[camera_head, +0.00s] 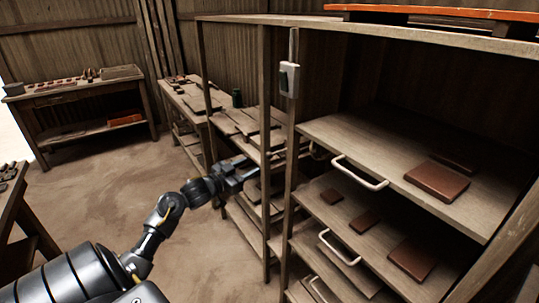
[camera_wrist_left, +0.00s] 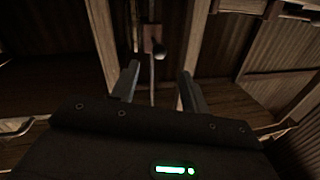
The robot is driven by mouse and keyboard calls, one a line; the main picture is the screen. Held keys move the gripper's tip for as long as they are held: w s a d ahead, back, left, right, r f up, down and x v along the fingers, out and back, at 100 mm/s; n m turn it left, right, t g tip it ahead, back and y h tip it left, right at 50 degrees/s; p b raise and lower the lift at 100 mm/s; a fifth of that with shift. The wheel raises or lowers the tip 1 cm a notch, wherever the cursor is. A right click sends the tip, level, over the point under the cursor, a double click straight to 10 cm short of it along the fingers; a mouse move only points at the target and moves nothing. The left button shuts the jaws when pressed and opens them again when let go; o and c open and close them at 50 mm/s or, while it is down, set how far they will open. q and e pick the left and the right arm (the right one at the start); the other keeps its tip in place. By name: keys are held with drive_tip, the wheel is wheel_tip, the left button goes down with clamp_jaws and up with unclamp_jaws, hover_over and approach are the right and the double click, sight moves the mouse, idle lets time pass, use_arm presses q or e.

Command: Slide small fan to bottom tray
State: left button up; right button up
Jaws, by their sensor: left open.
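No fan can be made out in either view. The rack on the right holds wooden trays with pale handles: a top tray (camera_head: 345,133), a middle tray (camera_head: 345,225) and a bottom tray (camera_head: 322,291), cut off by the frame's lower edge. A large brown tile (camera_head: 437,181) lies on the top tray. My left gripper (camera_head: 247,172) is open beside the rack's front posts, left of the trays. Its two fingers (camera_wrist_left: 158,88) show apart with nothing between them in the left wrist view.
A pale switch box (camera_head: 289,80) hangs on the rack's front post (camera_head: 288,195). In the left wrist view a box with a dark round knob (camera_wrist_left: 160,52) shows beyond the fingers. Cluttered benches (camera_head: 195,100) stand behind. The floor (camera_head: 110,190) at left is clear.

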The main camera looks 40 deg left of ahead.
sight(270, 154)
use_arm(q)
drive_tip(key=w, duration=0.3)
drive_tip(key=w+p, duration=0.1)
drive_tip(key=w, duration=0.3)
drive_tip(key=w+d, duration=0.1)
drive_tip(key=w, duration=0.2)
drive_tip(key=shift+w+r+p, duration=0.15)
drive_tip(key=shift+w+p, duration=0.15)
drive_tip(key=shift+w, duration=0.1)
clamp_jaws()
